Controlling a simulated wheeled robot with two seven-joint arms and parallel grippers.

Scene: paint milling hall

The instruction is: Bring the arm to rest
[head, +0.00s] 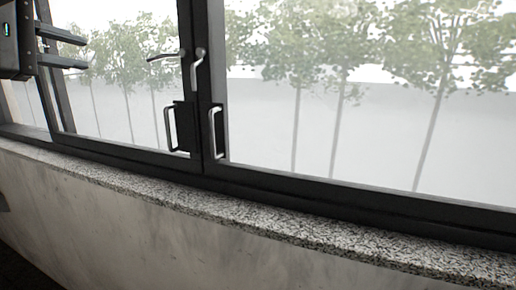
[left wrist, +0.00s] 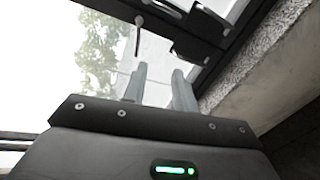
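My left gripper (head: 86,53) is at the upper left of the head view, in front of the dark-framed window. Its two fingers point right and stand apart with nothing between them. The left wrist view shows the same open gripper (left wrist: 160,70), with window and light background seen through the gap. The fingers appear clear of the window handles, though the exact distance to the glass cannot be told. My right gripper is in neither view.
The window frame (head: 208,100) carries silver lever handles (head: 197,68) and pull handles (head: 169,128), (head: 214,130) at its middle. A speckled stone sill (head: 270,220) runs below it, above a pale wall (head: 150,225). Trees stand outside.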

